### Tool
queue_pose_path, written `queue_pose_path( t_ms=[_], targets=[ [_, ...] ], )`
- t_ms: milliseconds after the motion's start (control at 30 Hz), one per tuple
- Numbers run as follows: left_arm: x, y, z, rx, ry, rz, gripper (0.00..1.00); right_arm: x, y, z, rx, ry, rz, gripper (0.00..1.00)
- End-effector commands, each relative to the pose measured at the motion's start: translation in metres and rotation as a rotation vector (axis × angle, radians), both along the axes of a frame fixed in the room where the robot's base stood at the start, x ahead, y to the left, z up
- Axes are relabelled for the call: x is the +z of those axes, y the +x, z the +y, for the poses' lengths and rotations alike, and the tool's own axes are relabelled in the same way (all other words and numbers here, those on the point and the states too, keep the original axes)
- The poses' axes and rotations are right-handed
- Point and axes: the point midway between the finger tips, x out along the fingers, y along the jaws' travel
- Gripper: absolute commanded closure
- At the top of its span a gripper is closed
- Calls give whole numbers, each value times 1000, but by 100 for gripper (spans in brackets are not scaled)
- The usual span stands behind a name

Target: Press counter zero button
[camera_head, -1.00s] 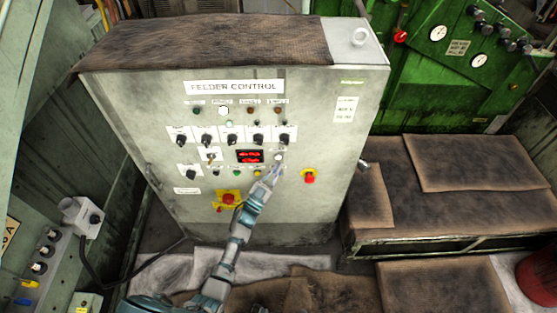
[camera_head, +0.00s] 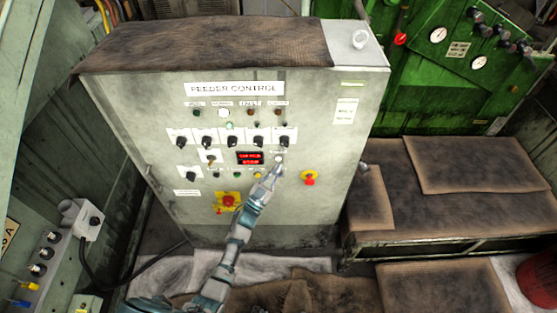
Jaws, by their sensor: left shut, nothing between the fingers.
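The grey feeder control cabinet (camera_head: 330,190) stands upright in the middle of the head view. Its panel carries a red-lit counter display (camera_head: 250,158). A small pale button (camera_head: 278,158) sits just right of the display; its label is too small to read. My left gripper (camera_head: 276,171) reaches up from below, shut and empty. Its tip is just below this button in the picture, and I cannot tell whether it touches the panel. My right gripper is out of view.
Black knobs (camera_head: 232,141) line the panel above. A bench with brown mats (camera_head: 470,210) stands right, a green machine (camera_head: 430,80) behind it, and a grey switch box (camera_head: 83,217) left.

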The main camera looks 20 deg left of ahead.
Motion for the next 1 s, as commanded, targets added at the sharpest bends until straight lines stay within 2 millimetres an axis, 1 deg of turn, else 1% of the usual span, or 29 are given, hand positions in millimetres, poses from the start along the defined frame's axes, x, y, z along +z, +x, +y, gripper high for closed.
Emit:
queue_pose_path(
  t_ms=[433, 700, 1000],
  targets=[
    [0, 0, 0, 0, 0, 0, 100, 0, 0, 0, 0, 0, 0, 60],
    [1, 7, 2, -1, 1, 0, 100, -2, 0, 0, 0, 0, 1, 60],
    [2, 7, 2, 0, 0, 0, 100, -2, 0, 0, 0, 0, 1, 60]
  ],
)
